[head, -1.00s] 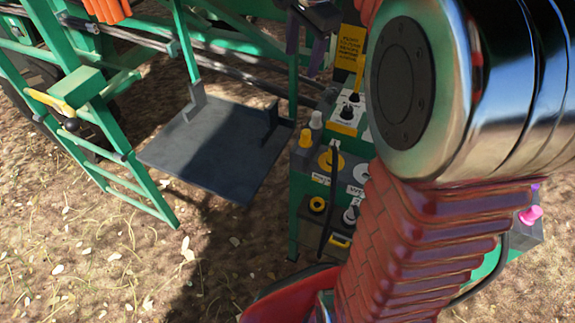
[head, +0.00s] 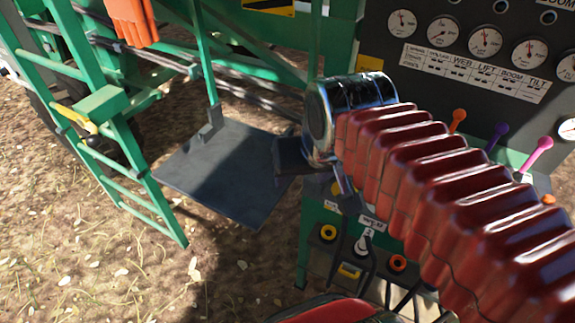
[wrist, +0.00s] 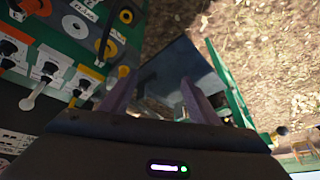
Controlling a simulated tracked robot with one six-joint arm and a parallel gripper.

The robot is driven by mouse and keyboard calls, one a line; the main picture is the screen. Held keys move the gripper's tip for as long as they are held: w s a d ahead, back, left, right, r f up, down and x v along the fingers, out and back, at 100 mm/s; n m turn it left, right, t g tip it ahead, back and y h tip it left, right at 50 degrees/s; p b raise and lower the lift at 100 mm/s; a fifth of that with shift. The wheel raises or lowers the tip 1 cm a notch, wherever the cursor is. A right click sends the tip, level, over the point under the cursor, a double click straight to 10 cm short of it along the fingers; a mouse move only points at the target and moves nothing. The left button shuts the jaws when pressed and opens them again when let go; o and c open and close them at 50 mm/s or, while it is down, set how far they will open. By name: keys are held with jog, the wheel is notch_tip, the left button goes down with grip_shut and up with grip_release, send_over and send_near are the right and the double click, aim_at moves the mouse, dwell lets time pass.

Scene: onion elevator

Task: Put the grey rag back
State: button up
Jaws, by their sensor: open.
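I cannot make out a grey rag in either view. My gripper (wrist: 157,88) is open, with its two dark fingers apart in the wrist view. No rag shows between the fingers. The wrist view looks past them to a dark grey plate (wrist: 172,62) and the ground. In the head view my gripper (head: 292,162) is partly hidden by my own wrist, near the right edge of the dark grey plate (head: 225,175).
A control panel with gauges (head: 486,42) and coloured levers (head: 500,133) stands on the right. A green ladder (head: 110,130) is at the left. Orange gloves (head: 133,20) hang at the top. Straw-strewn ground (head: 100,245) is open at lower left.

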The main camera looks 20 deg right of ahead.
jog(key=s+f+n, duration=0.1)
jog(key=s+a+f+n, duration=0.1)
jog(key=shift+s+f, duration=0.15)
jog(key=shift+s, duration=0.25)
jog(key=shift+c, duration=0.7)
